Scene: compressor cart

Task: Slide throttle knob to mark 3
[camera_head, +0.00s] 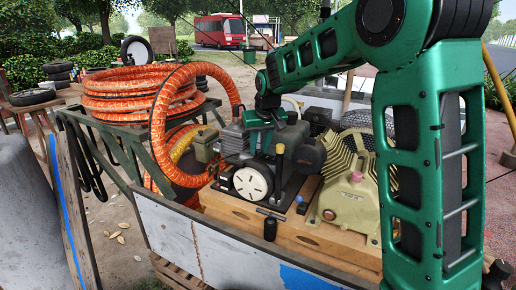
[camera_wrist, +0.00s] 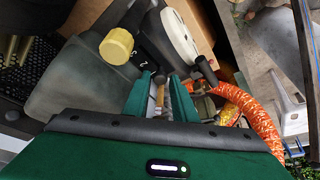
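The throttle knob (camera_wrist: 117,45) is a yellow cap at the upper left of the wrist view. Beside it is a black scale plate (camera_wrist: 146,58) with small white numerals, apparently 2 and 3. The knob hides part of the plate, and I cannot tell which mark it stands at. In the head view the yellow-topped knob (camera_head: 280,149) stands on a dark stem right of my gripper (camera_head: 260,142). In the wrist view my gripper (camera_wrist: 160,86) has its two green fingers apart with a gap between them. The knob is outside the fingers, apparently untouched.
A white round disc (camera_head: 252,183) is on the engine's front. A T-handle (camera_head: 271,214) and a blue-tipped lever (camera_head: 299,200) are near it. The tan compressor (camera_head: 348,190) stands right. An orange hose (camera_head: 165,110) loops at left. The cart's white side panel (camera_head: 200,245) is in front.

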